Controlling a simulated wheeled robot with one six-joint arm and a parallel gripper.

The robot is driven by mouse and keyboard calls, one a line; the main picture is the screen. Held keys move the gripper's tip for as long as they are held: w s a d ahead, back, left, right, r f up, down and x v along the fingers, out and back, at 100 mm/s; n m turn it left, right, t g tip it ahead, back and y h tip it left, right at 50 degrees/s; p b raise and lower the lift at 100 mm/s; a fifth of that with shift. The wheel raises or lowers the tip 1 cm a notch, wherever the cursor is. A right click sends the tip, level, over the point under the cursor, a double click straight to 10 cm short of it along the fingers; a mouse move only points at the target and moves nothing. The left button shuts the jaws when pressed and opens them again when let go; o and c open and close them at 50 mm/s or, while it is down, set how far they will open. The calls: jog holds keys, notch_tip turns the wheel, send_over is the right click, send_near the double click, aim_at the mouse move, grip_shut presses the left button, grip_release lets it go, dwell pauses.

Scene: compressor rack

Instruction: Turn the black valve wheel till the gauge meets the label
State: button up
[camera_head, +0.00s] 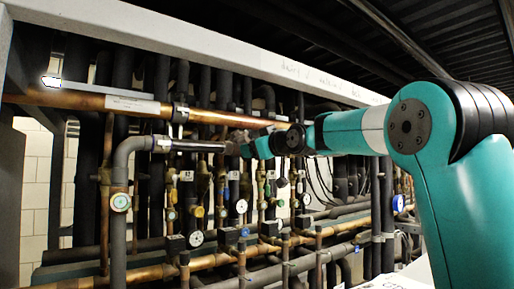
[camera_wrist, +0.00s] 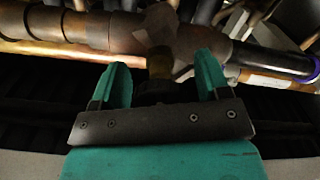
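In the wrist view my gripper (camera_wrist: 162,78) has its two teal fingers spread wide apart. A dark, round-looking part (camera_wrist: 154,90), likely the black valve wheel, sits low between them, partly hidden by the gripper's palm. A brass stem (camera_wrist: 160,64) joins it to a valve body on the pipe. I cannot tell whether a finger touches the wheel. In the head view my gripper (camera_head: 243,144) is small, at the pipes in mid-rack, and the wheel cannot be made out. Several round gauges show, including a pale green one (camera_head: 120,202) and a white one (camera_head: 241,206); their readings are too small.
A copper pipe (camera_head: 60,97) with a white label (camera_head: 132,105) crosses the upper rack. A grey insulated pipe (camera_head: 125,160) bends down at left. Dense vertical pipes, valves and number tags (camera_head: 186,176) crowd below my gripper. A white beam (camera_head: 200,43) runs overhead.

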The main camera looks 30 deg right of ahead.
jog(key=shift+s, duration=0.1)
jog(key=shift+s+f+b, duration=0.1)
jog(key=shift+s+b, duration=0.25)
jog(key=shift+b, duration=0.05)
jog(key=s+b, duration=0.7)
jog(key=s, duration=0.9)
jog(key=shift+s+d+b, duration=0.25)
jog(key=shift+d+b, duration=0.05)
jog(key=shift+b, duration=0.1)
jog(key=a+f+g+y+b, duration=0.15)
jog(key=a+f+g, duration=0.25)
jog(key=a+f, duration=0.6)
jog(key=a+f+g+y, duration=0.35)
jog(key=a+f, duration=0.35)
jog(key=f, duration=0.8)
jog(key=s+a+f+n+g, duration=0.1)
jog(key=s+a+f+g, duration=0.4)
jog(key=s+f, duration=0.4)
jog(key=s+a+f+n+g+h+b, duration=0.1)
jog(key=s+a+f+g, duration=0.4)
jog(key=s+f, duration=0.5)
notch_tip(320, 180, down, 2)
jog(key=shift+s+f+b, duration=0.25)
jog(key=shift+s+b, duration=0.05)
